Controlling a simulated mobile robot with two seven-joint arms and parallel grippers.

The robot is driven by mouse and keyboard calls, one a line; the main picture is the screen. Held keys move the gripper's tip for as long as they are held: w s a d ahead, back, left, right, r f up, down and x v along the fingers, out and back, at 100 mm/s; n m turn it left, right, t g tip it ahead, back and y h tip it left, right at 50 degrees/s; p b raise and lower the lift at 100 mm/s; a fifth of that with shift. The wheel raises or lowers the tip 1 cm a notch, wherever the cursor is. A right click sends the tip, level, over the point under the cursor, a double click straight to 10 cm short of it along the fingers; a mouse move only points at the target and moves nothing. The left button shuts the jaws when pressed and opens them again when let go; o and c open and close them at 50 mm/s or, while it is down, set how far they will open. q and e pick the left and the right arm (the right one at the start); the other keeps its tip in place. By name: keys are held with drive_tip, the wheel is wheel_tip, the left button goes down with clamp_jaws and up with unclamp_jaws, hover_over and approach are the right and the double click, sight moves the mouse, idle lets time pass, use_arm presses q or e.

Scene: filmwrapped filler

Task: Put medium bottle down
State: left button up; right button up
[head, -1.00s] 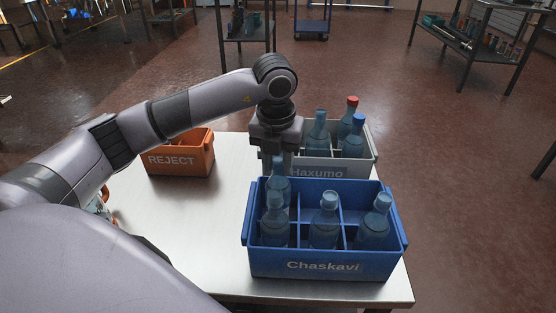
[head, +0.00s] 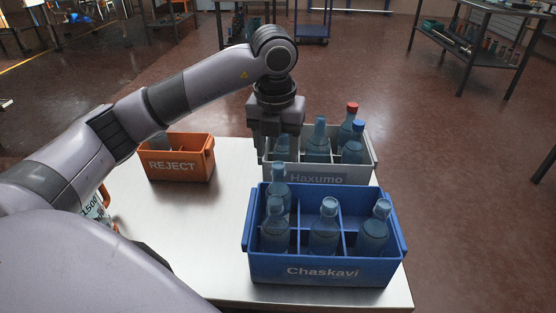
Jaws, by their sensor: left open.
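My left gripper (head: 275,145) points down over the left end of the grey Haxumo crate (head: 330,178), its jaws open. A bluish bottle (head: 282,150) shows between and just below the fingers; its lower part is hidden by the crates. Other bottles stand in the grey crate: a blue-grey one (head: 318,145), a red-capped one (head: 348,125) and a blue-capped one (head: 353,145). The blue Chaskavi crate (head: 322,270) in front holds several blue-grey bottles, including one at front left (head: 275,230), one in the middle (head: 325,230) and one at right (head: 374,230). My right gripper is not seen.
An orange REJECT crate (head: 180,166) with a bottle (head: 160,142) inside stands at the table's back left. The metal table (head: 190,230) is clear between it and the blue crate. Shelving stands farther off on the floor.

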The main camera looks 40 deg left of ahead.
use_arm(q)
wheel_tip(320, 180, up, 6)
drive_tip(key=shift+s+d+p, duration=0.15)
drive_tip(key=shift+s+p, duration=0.2)
drive_tip(key=shift+s, duration=0.1)
idle(0.3)
